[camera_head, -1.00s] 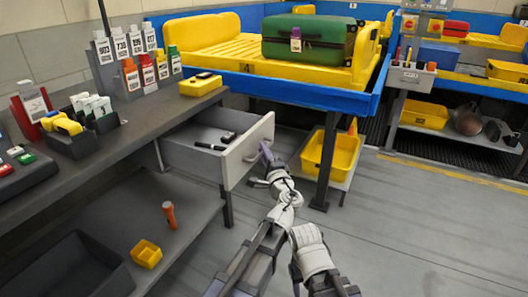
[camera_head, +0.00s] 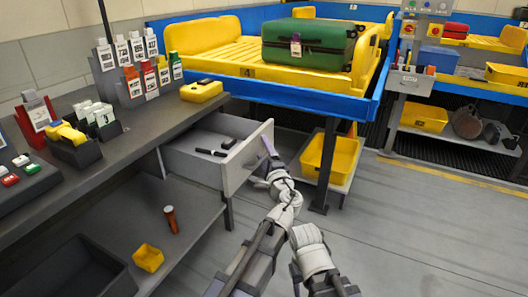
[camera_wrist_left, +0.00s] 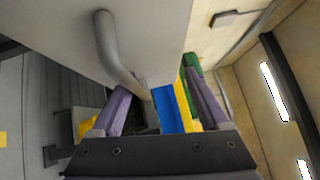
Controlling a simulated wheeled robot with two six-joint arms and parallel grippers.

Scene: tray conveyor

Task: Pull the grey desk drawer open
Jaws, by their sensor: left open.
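The grey desk drawer (camera_head: 236,171) stands pulled out under the desk, its inside showing. A black pen-like item and a small dark block lie in it. My left gripper (camera_head: 268,147) is at the outer face of the drawer front, near its right end. In the left wrist view the drawer front (camera_wrist_left: 160,35) fills the upper middle. The grey bar handle (camera_wrist_left: 118,55) runs down towards the space between my open purple fingers (camera_wrist_left: 158,98). I cannot tell whether the fingers touch it. My right gripper is not in view.
A yellow bin (camera_head: 331,158) stands right of the drawer, under the blue-edged conveyor (camera_head: 280,97). Floor at right is clear.

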